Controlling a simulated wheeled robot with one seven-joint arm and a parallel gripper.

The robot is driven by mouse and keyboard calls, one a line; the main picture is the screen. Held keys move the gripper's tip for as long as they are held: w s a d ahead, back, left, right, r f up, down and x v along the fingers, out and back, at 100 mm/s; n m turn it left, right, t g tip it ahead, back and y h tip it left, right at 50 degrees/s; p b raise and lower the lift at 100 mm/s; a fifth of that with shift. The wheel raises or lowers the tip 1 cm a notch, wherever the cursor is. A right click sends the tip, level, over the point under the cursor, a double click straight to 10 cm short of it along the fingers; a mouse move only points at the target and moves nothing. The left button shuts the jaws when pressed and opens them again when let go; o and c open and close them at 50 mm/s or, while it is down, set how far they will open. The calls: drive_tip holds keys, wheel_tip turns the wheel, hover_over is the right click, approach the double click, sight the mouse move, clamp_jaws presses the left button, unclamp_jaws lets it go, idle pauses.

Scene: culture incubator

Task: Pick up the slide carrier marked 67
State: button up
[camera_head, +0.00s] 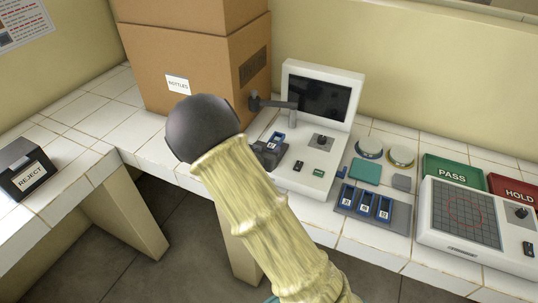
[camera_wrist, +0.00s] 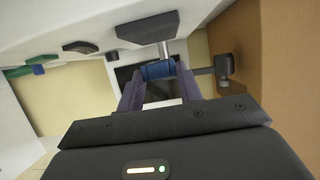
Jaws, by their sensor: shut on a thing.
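My gripper (camera_wrist: 160,88) is shut on a blue slide carrier (camera_wrist: 158,70), which sits between its two fingertips in the wrist view. In the head view a blue carrier with a white label (camera_head: 277,138) shows by the dark block at the left of the white instrument (camera_head: 318,160), just beyond my arm. My arm hides much of the gripper there. Several more blue carriers with white labels (camera_head: 366,206) stand in a grey rack (camera_head: 398,219) to the right. The numbers are too small to read.
The instrument has a dark screen (camera_head: 319,97) and a jointed dark arm (camera_head: 275,103) close to my gripper. A cardboard box (camera_head: 193,60) stands behind at left. Green PASS (camera_head: 453,174) and red HOLD (camera_head: 513,190) trays lie at right, the REJECT box (camera_head: 27,172) at far left.

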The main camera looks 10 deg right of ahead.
wheel_tip(320, 180, up, 7)
drive_tip(key=shift+w+f, duration=0.1)
idle(0.7)
